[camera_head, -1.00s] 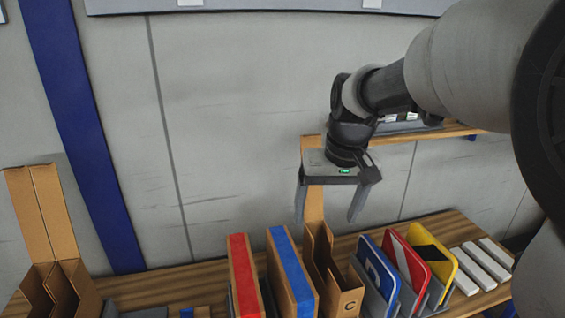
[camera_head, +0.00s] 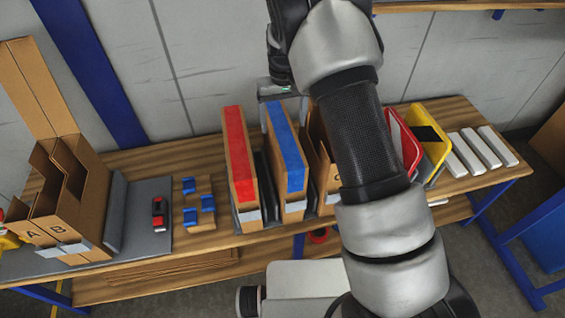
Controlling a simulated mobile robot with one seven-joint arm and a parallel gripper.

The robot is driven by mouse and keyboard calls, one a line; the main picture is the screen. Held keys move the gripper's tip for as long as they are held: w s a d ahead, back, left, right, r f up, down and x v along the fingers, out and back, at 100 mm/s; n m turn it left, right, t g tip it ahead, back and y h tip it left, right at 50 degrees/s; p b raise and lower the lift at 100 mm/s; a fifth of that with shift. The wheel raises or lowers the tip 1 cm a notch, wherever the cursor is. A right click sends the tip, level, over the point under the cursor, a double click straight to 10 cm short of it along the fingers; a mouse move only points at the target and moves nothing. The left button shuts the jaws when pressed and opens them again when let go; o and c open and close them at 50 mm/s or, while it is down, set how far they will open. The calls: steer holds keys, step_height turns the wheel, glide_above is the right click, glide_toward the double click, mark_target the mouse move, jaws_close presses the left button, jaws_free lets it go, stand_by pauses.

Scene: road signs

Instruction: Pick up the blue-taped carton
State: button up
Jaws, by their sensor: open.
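The blue-taped carton (camera_head: 286,150) stands upright on the wooden bench, a narrow brown box with a broad blue strip along its top. Similar in shape, the red-taped carton (camera_head: 240,160) stands to its left, with a dark divider between them. My gripper (camera_head: 280,95) is at the far end of the blue-taped carton, close to its top. Its jaws are open, but the fingertips are mostly hidden behind the carton and my wrist. I cannot tell whether it touches the carton.
An open carton (camera_head: 318,160) stands right of the blue-taped one, partly behind my arm. Red (camera_head: 404,143) and yellow (camera_head: 433,138) signs and white blocks (camera_head: 482,150) are further right. Blue clips (camera_head: 190,203) and a carton marked A and B (camera_head: 75,205) are left. The wall is behind.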

steer(key=f, duration=0.5)
steer(key=f+p, duration=0.1)
steer(key=f, duration=0.2)
steer(key=shift+w+f, duration=0.3)
steer(key=shift+f, duration=0.05)
steer(key=shift+c, duration=0.3)
steer(key=c, duration=1.8)
steer(key=shift+w+a, duration=0.1)
jaws_close()
steer(key=shift+r, duration=0.2)
